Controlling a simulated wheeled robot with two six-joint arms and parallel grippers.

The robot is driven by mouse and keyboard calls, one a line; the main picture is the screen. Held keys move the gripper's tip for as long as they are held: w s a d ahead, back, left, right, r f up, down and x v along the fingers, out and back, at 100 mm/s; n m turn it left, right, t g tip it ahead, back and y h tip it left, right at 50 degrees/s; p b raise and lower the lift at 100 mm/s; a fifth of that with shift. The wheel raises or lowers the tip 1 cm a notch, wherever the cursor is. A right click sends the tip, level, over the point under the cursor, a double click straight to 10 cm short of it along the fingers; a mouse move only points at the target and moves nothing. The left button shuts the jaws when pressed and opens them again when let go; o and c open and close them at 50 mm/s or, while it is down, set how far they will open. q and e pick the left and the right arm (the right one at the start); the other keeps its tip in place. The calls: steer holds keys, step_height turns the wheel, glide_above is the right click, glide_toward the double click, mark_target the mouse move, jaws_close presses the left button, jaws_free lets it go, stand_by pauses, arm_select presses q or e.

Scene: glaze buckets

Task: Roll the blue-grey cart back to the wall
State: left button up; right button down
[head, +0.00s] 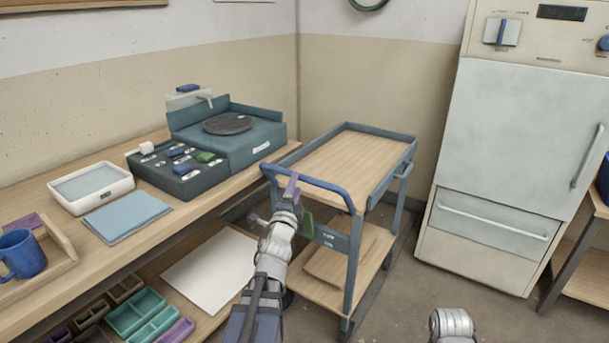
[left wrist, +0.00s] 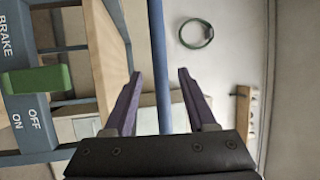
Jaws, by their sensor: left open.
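The blue-grey cart (head: 352,235) stands upright in the corner, with a wooden top and a lower wooden shelf. Its far end is near the back wall; I cannot tell whether they touch. Its blue push handle (head: 318,184) faces me. My left gripper (head: 291,185) is at the handle. In the left wrist view, the purple fingers (left wrist: 158,95) are open, with the blue handle bar (left wrist: 159,60) between them and a gap on each side. A green brake lever (left wrist: 38,80) sits on the cart beside BRAKE, OFF and ON labels. My right gripper is out of view.
A workbench (head: 185,215) with a turntable unit (head: 240,140) runs close along the cart's left. A pale cabinet (head: 520,150) stands to its right. The floor (head: 400,295) in front of the cabinet is clear. The back wall (head: 375,85) is behind the cart.

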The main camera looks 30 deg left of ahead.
arm_select(q)
steer(key=p+x, duration=0.1)
steer(key=x, duration=0.6)
steer(key=shift+w, duration=0.35)
steer(key=shift+a, duration=0.15)
jaws_close()
stand_by(1.0)
